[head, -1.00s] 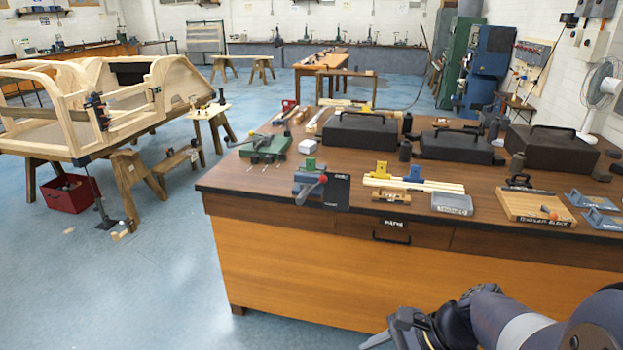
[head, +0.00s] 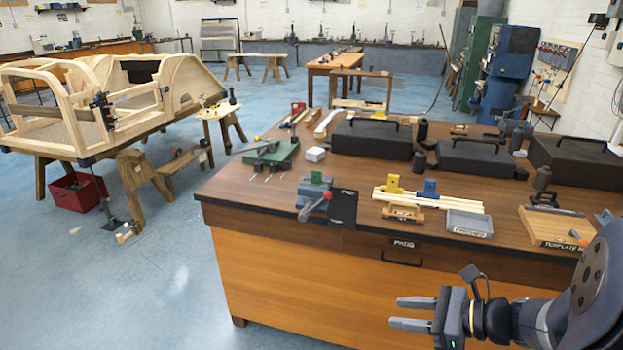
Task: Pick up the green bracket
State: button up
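The small green bracket (head: 316,177) sits at the top of a grey-blue vise (head: 311,192) near the front left of the workbench (head: 240,205). Whether the vise clamps it is too small to tell. My gripper (head: 398,312) is in front of the bench at the lower right, pointing left. It is below and to the right of the bracket, well apart from it. Its two fingers are spread with an empty gap between them.
A yellow bracket (head: 393,184) and a blue bracket (head: 428,188) stand by pale wooden strips right of the vise. A grey tray (head: 469,223) and a template board (head: 556,228) lie farther right. Black cases (head: 372,138) stand behind.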

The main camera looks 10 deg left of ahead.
aim_at(315, 174)
jog(key=i+j+u, duration=0.1)
jog(key=i+u, duration=0.55)
jog(key=i+z, duration=0.85)
jog(key=i, duration=0.2)
jog(key=i+u, duration=0.3)
jog(key=u, duration=0.25)
jog(key=i+l, duration=0.05)
